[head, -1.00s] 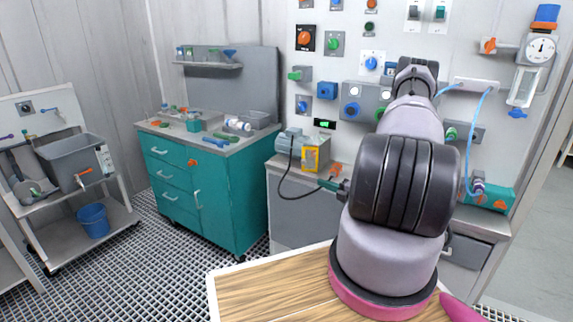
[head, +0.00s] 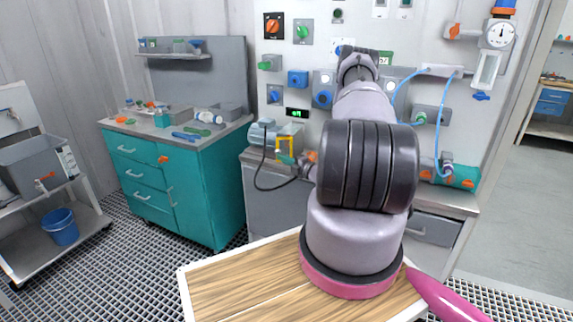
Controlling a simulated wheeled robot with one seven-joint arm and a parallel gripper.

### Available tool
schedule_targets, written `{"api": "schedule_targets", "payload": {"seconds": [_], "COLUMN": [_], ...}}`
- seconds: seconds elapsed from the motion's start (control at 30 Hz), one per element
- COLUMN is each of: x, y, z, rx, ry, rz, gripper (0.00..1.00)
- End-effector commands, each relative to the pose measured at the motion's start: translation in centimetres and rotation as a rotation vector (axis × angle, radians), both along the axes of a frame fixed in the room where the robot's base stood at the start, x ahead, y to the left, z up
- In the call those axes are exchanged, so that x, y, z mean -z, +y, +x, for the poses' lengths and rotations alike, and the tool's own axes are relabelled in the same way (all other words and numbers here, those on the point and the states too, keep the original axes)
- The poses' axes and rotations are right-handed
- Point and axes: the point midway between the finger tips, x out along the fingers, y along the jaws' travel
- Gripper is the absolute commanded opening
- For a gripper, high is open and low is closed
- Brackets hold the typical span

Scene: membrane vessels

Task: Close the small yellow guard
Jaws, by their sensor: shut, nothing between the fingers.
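The small yellow guard (head: 279,141) is at the right side of the grey-blue motor unit (head: 262,133) on the grey bench. It shows as a thin yellow frame. It is too small for me to tell how far it stands open. My arm reaches forward from the pink-ringed base toward the wall panel. Its dark far joint (head: 358,62) is in front of the panel, up and to the right of the guard. My gripper is hidden behind the arm, so I cannot see its place relative to the guard.
A black cable (head: 257,183) loops down in front of the bench (head: 268,192). The wall panel behind carries knobs and switches. A teal cabinet (head: 215,190) with loose items stands to the left. A wooden-topped surface (head: 235,285) is in front. Grated floor lies between.

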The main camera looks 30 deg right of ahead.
Motion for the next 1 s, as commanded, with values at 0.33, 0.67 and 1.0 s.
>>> {"api": "schedule_targets", "payload": {"seconds": [0.33, 0.67, 1.0], "x": [0.0, 0.0, 0.0], "y": [-0.5, -0.4, -0.1], "z": [1.1, 1.2, 1.6], "rx": [-0.001, 0.019, 0.078], "ry": [0.001, 0.001, 0.0], "rz": [0.0, 0.001, 0.001], "gripper": [0.0, 0.0, 0.0]}}
